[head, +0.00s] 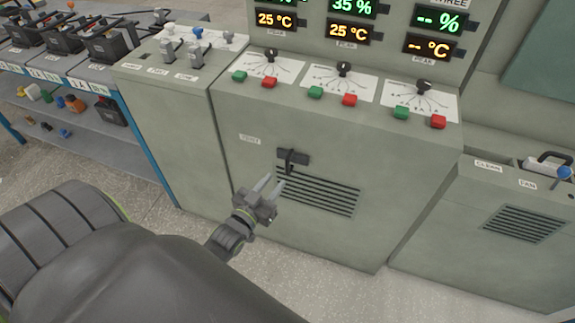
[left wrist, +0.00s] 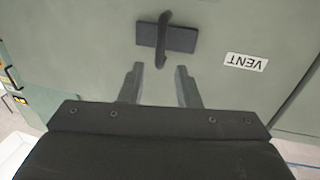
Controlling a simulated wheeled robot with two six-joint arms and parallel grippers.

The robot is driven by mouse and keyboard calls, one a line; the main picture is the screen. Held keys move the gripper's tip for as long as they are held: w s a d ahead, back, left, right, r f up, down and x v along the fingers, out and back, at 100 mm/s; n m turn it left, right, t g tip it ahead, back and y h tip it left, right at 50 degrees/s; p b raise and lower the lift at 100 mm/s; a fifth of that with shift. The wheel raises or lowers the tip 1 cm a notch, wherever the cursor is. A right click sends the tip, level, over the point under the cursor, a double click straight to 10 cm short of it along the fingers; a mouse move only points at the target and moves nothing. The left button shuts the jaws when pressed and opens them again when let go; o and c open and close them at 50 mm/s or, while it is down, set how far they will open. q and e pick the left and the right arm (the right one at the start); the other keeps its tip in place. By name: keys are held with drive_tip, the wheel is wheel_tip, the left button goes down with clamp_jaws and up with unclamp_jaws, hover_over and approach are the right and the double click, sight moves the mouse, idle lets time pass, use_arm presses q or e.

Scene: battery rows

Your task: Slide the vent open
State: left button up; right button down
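The vent slider is a dark handle (head: 289,160) on a black plate, set on the front of the grey-green cabinet just above a slatted grille (head: 330,197). A white label (head: 249,139) is to its upper left; in the left wrist view it reads VENT (left wrist: 246,62). My left gripper (head: 271,185) is open and empty, just below and left of the handle, pointing up toward it. In the left wrist view the handle (left wrist: 163,38) is ahead of the open fingers, its end lined up near the gap between the tips. Contact cannot be told. My right gripper is not in view.
Knobs with green and red buttons (head: 349,100) line the sloped panel above, under lit displays (head: 351,30). A shelf with batteries (head: 110,45) stands at the left. A lower cabinet with another grille (head: 524,224) is at the right. The floor before the cabinet is clear.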

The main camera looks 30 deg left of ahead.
sight(286, 168)
use_arm(q)
drive_tip(key=w, duration=0.8)
drive_tip(key=shift+a, duration=0.15)
clamp_jaws()
